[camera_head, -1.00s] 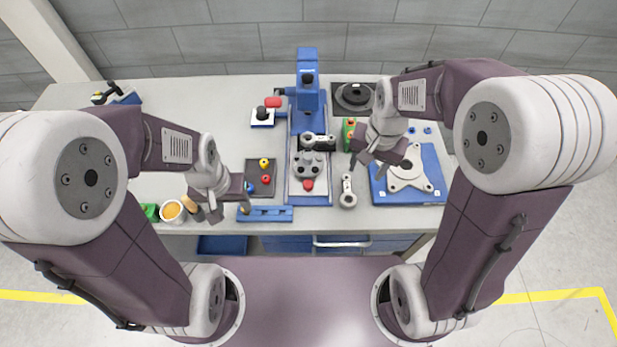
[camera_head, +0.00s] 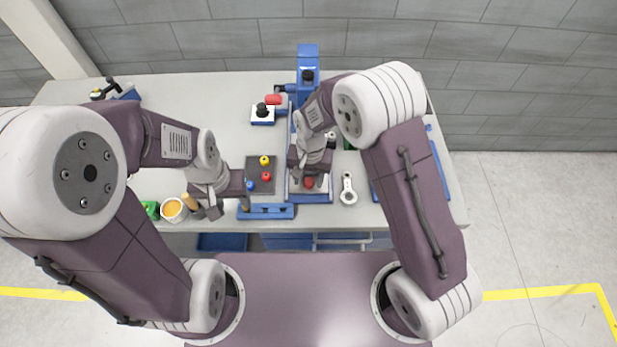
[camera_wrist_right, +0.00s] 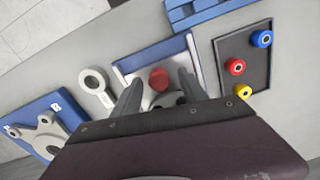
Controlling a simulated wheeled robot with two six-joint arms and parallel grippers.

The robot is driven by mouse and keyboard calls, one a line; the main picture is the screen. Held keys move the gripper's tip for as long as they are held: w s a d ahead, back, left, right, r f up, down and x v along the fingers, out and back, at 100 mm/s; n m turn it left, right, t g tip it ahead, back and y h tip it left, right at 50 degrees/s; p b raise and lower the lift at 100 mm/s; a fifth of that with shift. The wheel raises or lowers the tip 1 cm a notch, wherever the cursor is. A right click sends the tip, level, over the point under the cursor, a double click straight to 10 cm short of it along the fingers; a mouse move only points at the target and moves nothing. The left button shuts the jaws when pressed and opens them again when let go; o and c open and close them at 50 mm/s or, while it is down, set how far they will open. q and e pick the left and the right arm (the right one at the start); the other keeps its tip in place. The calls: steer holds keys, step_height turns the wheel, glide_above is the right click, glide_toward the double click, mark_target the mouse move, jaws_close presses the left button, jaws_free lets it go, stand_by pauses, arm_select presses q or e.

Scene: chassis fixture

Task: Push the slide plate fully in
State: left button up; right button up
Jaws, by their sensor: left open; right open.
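The slide plate (camera_head: 296,189) is a grey plate in a blue-edged fixture in the middle of the bench. A red knob (camera_head: 309,183) shows at its near end, also in the right wrist view (camera_wrist_right: 158,79). My right gripper (camera_head: 306,170) is over the plate and hides much of it and the round grey part on it. In the right wrist view its open fingers (camera_wrist_right: 160,92) lie either side of the knob area; contact cannot be told. My left gripper (camera_head: 240,195) is open, left of the fixture near the blue rack.
A blue press column (camera_head: 308,62) stands behind the fixture. A dark tray (camera_head: 261,175) with coloured knobs is to the left, a blue rack (camera_head: 266,212) in front. A grey link (camera_head: 348,189) lies to the right.

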steer(key=shift+d+f, duration=0.1)
steer(key=shift+f, duration=0.1)
jaws_close()
stand_by(1.3)
